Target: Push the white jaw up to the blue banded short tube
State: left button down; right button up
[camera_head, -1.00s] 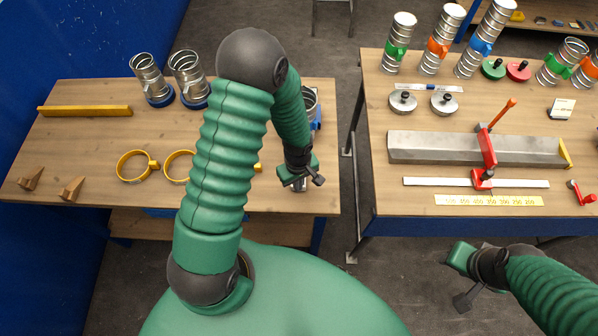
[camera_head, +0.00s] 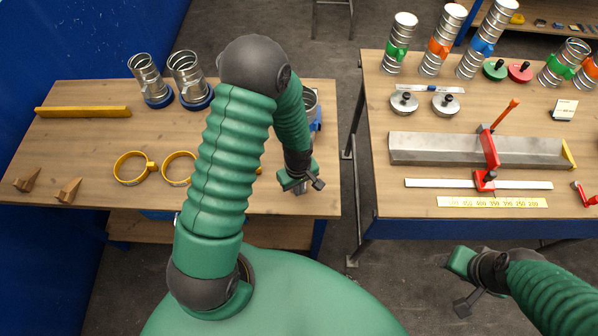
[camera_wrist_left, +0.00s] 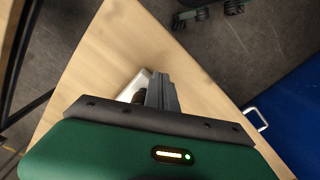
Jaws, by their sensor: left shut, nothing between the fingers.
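My left gripper (camera_head: 299,188) is over the right front part of the left table, shut and empty. In the left wrist view its closed fingers (camera_wrist_left: 161,90) point over the wood, beside a pale white block (camera_wrist_left: 133,86) that may be the white jaw. The fingers partly cover the block; I cannot tell whether they touch it. In the head view a silver tube end with a blue part (camera_head: 314,108) shows just behind my left arm. It may be the blue banded short tube, mostly hidden. My right gripper (camera_head: 461,281) hangs in front of the right table, its jaw state unclear.
Two silver tubes with blue collars (camera_head: 189,78), yellow rings (camera_head: 133,168), wooden wedges (camera_head: 67,190) and a yellow bar (camera_head: 83,112) are on the left table. A gap separates it from the right table, which holds a grey channel (camera_head: 440,150) with a red clamp.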

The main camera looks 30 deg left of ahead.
pick_arm(q)
jog(key=shift+w+a, duration=0.35)
jog(key=shift+w, duration=0.25)
jog(key=shift+w+a, duration=0.3)
jog(key=shift+w, duration=0.25)
jog(key=shift+w+a, duration=0.4)
jog(key=shift+w, duration=0.25)
jog(key=shift+w+a, duration=0.4)
jog(key=shift+w, duration=0.25)
jog(key=shift+w+a, duration=0.5)
jog(key=shift+w, duration=0.3)
jog(key=shift+w+a, duration=0.5)
jog(key=shift+w, duration=0.3)
jog(key=shift+s+d, duration=0.3)
jog(key=shift+s, duration=0.25)
jog(key=shift+s+d, duration=0.3)
jog(key=shift+s, duration=0.2)
notch_tip(320, 180, up, 9)
jog(key=p, duration=0.7)
